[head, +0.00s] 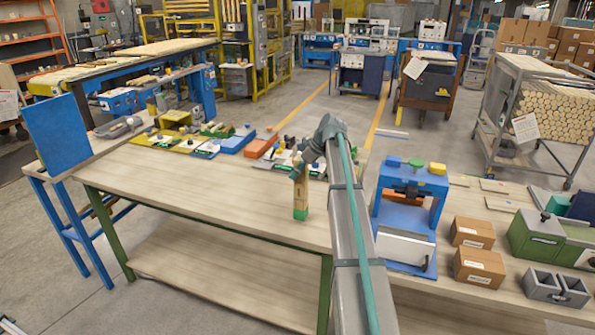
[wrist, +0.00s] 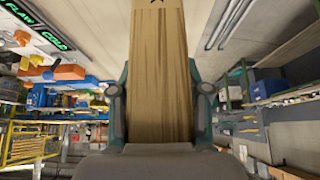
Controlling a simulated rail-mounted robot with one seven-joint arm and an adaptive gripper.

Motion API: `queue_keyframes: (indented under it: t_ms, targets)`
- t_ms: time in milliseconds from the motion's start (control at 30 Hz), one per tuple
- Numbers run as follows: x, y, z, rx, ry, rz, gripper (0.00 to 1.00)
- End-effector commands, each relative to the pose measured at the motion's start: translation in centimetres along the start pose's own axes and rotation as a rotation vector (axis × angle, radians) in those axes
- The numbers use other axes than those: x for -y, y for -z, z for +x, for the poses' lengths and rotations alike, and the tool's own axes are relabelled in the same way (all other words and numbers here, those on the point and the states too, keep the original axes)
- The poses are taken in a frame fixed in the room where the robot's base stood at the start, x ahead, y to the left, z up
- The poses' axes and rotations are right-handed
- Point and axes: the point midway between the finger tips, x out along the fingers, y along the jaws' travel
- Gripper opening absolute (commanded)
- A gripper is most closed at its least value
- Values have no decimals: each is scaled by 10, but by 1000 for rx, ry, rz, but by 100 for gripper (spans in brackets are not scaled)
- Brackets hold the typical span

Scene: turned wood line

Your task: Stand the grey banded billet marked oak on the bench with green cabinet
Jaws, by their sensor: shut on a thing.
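My gripper (head: 298,172) is shut on a square pale wooden billet (head: 300,200), held upright over the long wooden bench. The billet's lower end shows green in the head view; I see no grey band on it. In the wrist view the billet (wrist: 159,75) runs up between the two fingers, with part of a dark mark at the top edge. I cannot tell whether its lower end touches the bench top. A green cabinet (head: 537,236) stands on the bench (head: 490,300) at the right, partly cut off by the picture edge.
A blue press (head: 408,205), two cardboard boxes (head: 478,267) and a grey two-slot block (head: 556,288) stand on the right bench. Several coloured fixtures line the back of the long bench (head: 200,195), whose front is clear. A blue panel (head: 57,132) stands at its left end.

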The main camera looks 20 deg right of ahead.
Motion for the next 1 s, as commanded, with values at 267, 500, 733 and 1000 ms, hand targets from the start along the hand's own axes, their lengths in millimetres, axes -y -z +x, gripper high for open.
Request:
queue_keyframes:
  t_ms: [267,500,733,1000]
  targets:
    - [0,-2,2,0,0,0,63]
    - [0,-1,2,0,1,0,72]
    - [0,0,-2,0,0,0,72]
    - [-1,-1,-41,-1,-2,0,72]
